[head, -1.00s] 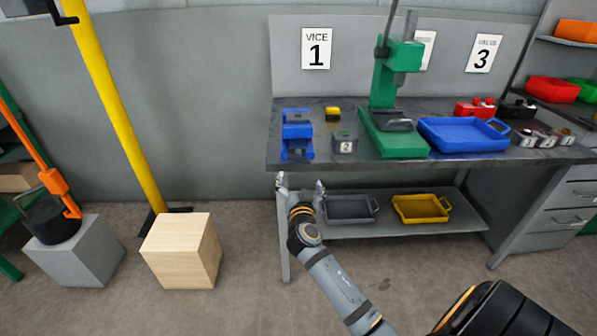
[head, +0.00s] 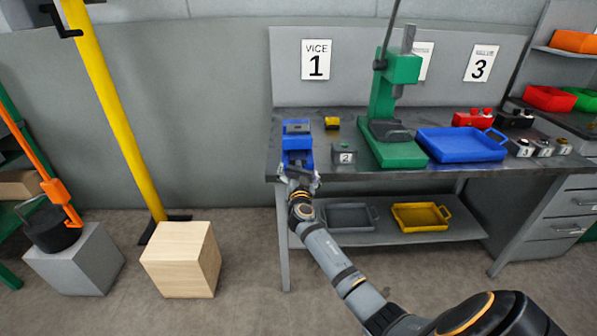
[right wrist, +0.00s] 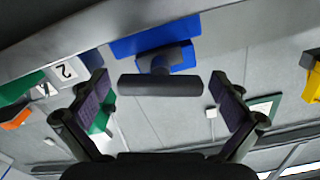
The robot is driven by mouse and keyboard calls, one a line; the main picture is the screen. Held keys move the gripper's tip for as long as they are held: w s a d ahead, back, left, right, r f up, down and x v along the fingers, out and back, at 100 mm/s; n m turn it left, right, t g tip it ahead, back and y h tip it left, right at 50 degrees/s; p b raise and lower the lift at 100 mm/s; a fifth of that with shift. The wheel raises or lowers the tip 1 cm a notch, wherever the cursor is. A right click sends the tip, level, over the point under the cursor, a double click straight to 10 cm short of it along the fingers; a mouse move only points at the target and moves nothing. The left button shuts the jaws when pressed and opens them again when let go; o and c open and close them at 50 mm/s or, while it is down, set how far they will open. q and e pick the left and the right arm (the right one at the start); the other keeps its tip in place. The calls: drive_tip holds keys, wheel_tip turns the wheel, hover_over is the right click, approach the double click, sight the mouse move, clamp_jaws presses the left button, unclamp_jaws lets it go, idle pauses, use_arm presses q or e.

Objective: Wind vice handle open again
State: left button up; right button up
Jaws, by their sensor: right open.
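The blue vice (head: 297,142) stands at the left front of the bench, below the sign reading VICE 1. Its dark handle bar (right wrist: 160,85) lies crosswise in the right wrist view, on a short blue and dark stem. My right gripper (head: 299,177) is at the front of the vice, by the bench edge. In the right wrist view its two fingers stand wide apart, one past each end of the bar, with gaps and no contact. In the head view the gripper largely hides the handle. My left gripper is not in view.
A grey block labelled 2 (head: 343,154) and a small yellow block (head: 332,123) stand right of the vice. A green press (head: 391,145) and a blue tray (head: 462,146) are further right. A lower shelf holds a grey tray (head: 347,217) and a yellow tray (head: 421,217).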

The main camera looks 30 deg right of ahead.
drive_tip(key=shift+c, duration=0.3)
drive_tip(key=c, duration=1.1)
drive_tip(key=shift+o, duration=0.2)
drive_tip(key=shift+n, duration=0.3)
